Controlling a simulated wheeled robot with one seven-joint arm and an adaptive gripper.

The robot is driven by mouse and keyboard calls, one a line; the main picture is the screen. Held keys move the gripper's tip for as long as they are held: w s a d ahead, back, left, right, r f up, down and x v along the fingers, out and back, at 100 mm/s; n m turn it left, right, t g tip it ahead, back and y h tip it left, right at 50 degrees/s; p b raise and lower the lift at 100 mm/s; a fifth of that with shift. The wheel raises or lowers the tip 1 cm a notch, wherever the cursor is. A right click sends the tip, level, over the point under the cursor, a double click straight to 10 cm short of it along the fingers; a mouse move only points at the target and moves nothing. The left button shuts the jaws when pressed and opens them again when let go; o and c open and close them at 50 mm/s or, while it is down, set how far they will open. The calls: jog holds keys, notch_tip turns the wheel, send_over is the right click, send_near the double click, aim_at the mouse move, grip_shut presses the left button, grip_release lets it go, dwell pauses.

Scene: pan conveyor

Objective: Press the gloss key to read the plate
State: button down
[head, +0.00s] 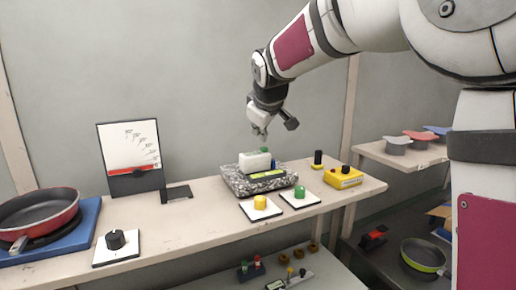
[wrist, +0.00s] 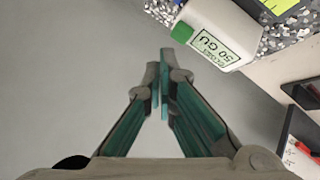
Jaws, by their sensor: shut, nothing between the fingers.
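A white gloss meter (head: 254,162) with a green key (head: 264,150) stands on a speckled stone slab (head: 235,184) on the bench. In the wrist view the meter (wrist: 232,22) shows a pale label or display with "50 GU", and its green key (wrist: 182,32) is at its left end. I cannot make out a separate plate.
Yellow (head: 260,202) and green (head: 299,192) buttons stand before the slab. A yellow box (head: 343,177) is to the right.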

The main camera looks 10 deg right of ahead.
aim_at(262, 148)
jog(key=shift+r+p, duration=0.7)
jog(key=shift+r, duration=1.7)
